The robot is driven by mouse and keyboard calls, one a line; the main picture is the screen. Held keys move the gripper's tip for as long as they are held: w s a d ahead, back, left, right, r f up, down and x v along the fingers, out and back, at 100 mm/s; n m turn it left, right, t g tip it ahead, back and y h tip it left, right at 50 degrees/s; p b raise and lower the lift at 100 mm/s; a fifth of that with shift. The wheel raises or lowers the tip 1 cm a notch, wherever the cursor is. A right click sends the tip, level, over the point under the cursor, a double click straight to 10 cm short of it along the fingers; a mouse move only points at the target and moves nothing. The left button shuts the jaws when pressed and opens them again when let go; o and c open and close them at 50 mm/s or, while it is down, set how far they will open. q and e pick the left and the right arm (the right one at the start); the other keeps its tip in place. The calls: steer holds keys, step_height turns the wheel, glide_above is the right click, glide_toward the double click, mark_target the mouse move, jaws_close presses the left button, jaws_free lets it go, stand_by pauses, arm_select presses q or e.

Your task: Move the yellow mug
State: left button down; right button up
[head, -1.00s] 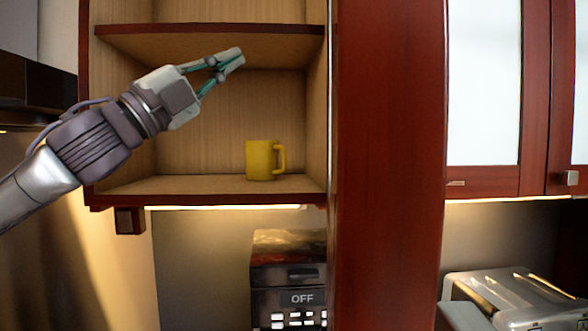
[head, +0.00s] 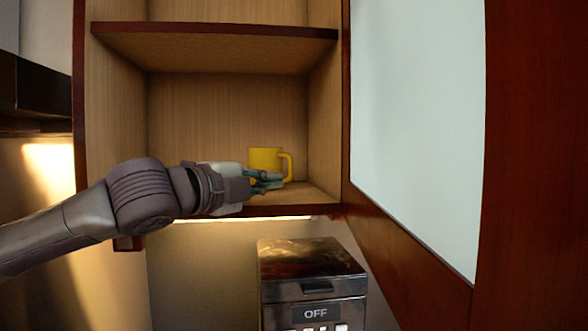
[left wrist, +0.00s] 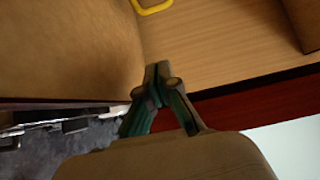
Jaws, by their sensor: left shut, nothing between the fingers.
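The yellow mug (head: 264,159) stands upright on the lower shelf (head: 310,193) of an open wooden cabinet, its handle to the right. My left gripper (head: 280,181) is in front of the mug at the shelf's front edge, low across the mug's base in the head view. Its fingers are shut with nothing between them. In the left wrist view the gripper's fingertips (left wrist: 158,72) are together over the shelf edge, and part of the yellow mug (left wrist: 152,6) shows at the top, apart from them. My right gripper is not in view.
An upper shelf (head: 215,30) is above the mug. A door with a pale pane (head: 415,120) stands at the right of the cabinet opening. A dark appliance marked OFF (head: 312,275) stands below. The shelf left of the mug is clear.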

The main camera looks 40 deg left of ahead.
mark_target(297, 193)
arm_select(q)
steer(key=w+p, duration=0.2)
steer(key=w, duration=0.1)
steer(key=w+p, duration=0.6)
steer(key=w, duration=0.1)
steer(key=shift+a+r, duration=0.3)
steer(key=shift+w+a+p, duration=0.15)
steer(key=shift+w+p, duration=0.5)
steer(key=shift+p, duration=0.1)
steer(key=shift+w+p, duration=0.6)
steer(key=shift+w, duration=0.1)
steer(key=shift+a+f+b, duration=0.3)
steer(key=shift+f+b, duration=0.15)
steer(key=shift+b, duration=0.05)
steer(key=shift+s+a, duration=0.15)
steer(key=shift+a, duration=0.15)
steer(key=shift+s+a+r+b, duration=0.1)
steer(key=shift+s+a+b, duration=0.45)
steer(key=shift+a+b, duration=0.25)
steer(key=shift+a, duration=0.4)
steer(key=shift+s+r, duration=0.1)
